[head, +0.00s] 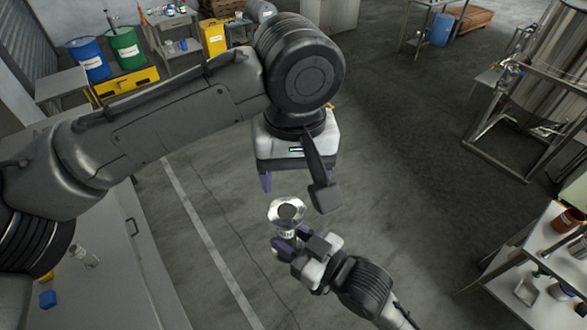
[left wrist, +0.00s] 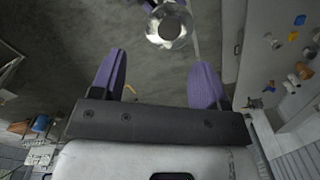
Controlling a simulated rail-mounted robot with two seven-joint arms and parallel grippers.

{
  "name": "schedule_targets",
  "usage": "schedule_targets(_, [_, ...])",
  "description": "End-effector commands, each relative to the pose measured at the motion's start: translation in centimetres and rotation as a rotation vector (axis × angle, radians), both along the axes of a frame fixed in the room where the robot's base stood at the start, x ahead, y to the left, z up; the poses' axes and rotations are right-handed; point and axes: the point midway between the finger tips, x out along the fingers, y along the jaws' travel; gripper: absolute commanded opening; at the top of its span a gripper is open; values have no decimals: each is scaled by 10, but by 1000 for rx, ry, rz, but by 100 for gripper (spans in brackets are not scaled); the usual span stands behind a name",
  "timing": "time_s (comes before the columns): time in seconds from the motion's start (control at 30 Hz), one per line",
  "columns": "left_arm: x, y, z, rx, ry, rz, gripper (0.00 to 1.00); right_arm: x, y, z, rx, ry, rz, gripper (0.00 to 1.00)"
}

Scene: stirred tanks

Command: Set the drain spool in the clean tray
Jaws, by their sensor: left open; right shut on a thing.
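The drain spool (head: 287,211) is a shiny metal flanged piece with a round opening facing up. My right gripper (head: 283,246) is shut on its lower part and holds it in the air over the floor. My left gripper (head: 292,186) is open and empty just above the spool in the head view, its purple fingers pointing down. In the left wrist view the spool's ring (left wrist: 168,26) shows ahead of the open left gripper (left wrist: 158,72), apart from both fingers. I cannot make out with certainty which thing is the clean tray.
A white shelf cart (head: 515,262) with several small items stands at lower right. A grey bench (head: 120,255) lies at left, below my left arm. A steel tank (head: 545,70) on a frame stands at upper right. The floor between is open.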

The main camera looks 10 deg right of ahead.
Motion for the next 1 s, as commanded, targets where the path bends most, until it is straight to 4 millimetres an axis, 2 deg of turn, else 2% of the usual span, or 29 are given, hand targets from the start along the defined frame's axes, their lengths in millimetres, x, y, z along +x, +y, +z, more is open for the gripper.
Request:
schedule_targets(0.23, [0,1,-2,5,-2,138,68,0,0,1,1,-1,0,5])
schedule_targets(0.37, [0,1,-12,6,-3,155,68,0,0,0,1,-2,0,5])
schedule_targets(0.8, [0,2,-82,7,-2,156,68,0,0,1,3,-3,0,5])
schedule_targets(1.0, [-1,2,-108,8,-1,154,68,0,0,6,10,-13,0,5])
